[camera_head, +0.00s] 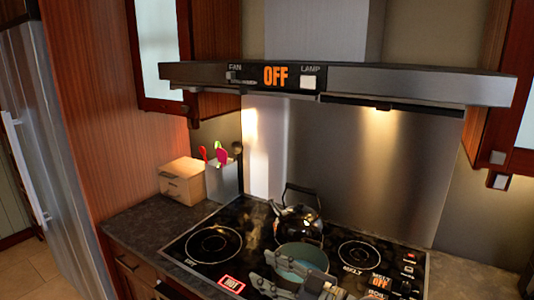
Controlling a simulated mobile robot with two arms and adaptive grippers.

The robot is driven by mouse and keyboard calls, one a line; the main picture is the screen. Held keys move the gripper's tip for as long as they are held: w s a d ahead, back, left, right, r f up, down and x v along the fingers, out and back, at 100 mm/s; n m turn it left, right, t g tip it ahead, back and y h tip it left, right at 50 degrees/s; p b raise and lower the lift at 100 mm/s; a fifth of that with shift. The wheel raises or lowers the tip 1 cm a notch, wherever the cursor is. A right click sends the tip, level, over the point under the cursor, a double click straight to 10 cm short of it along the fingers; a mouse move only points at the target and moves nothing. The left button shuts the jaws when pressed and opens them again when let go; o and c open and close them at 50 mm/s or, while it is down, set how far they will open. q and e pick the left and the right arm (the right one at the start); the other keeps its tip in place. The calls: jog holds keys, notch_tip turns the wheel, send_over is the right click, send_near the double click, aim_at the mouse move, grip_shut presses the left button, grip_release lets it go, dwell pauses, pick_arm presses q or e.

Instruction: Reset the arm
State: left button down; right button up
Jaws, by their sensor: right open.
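My right gripper (263,269) is at the bottom centre of the head view, over the front of the black cooktop (190,268). It is grey, its fingers point left, and they are open with nothing seen between them. It overlaps the front of a pot with a teal inside (300,252); I cannot tell whether it touches the pot. My left gripper is not in view.
A dark kettle (298,222) stands behind the pot. A range hood (420,82) with an orange OFF sign spans above. A wooden box (183,181) and a utensil holder (221,182) sit at the left. A fridge (45,130) is at far left. The cooktop's left front is clear.

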jog(key=s+d+f+m+t+h, duration=0.1)
jog(key=d+m+t+h, duration=0.3)
jog(key=d+m+h, duration=0.3)
jog(key=s+d+f+m+t+h, duration=0.2)
jog(key=d+m+t+h, duration=0.2)
jog(key=d+m+h, duration=0.25)
jog(key=s+d+f+m+g+h, duration=0.2)
jog(key=s+d+f+g+h, duration=0.15)
jog(key=s+d+f, duration=0.35)
jog(key=s+f+n+g+y, duration=0.1)
jog(key=s+f+g, duration=0.4)
jog(key=s, duration=0.6)
jog(key=s+f+n+g+y, duration=0.15)
jog(key=s+f+g, duration=0.45)
jog(key=s, duration=0.6)
notch_tip(320, 180, down, 34)
jog(key=s+r+b, duration=0.1)
jog(key=s+b, duration=0.2)
jog(key=b, duration=0.2)
jog(key=s+d+f+g+b, duration=0.2)
jog(key=s+f+b, duration=0.2)
jog(key=s+f, duration=1.1)
notch_tip(320, 180, down, 4)
jog(key=shift+s+d+r+n+h, duration=0.2)
jog(key=shift+s+n+h, duration=0.1)
jog(key=shift+s+h, duration=0.15)
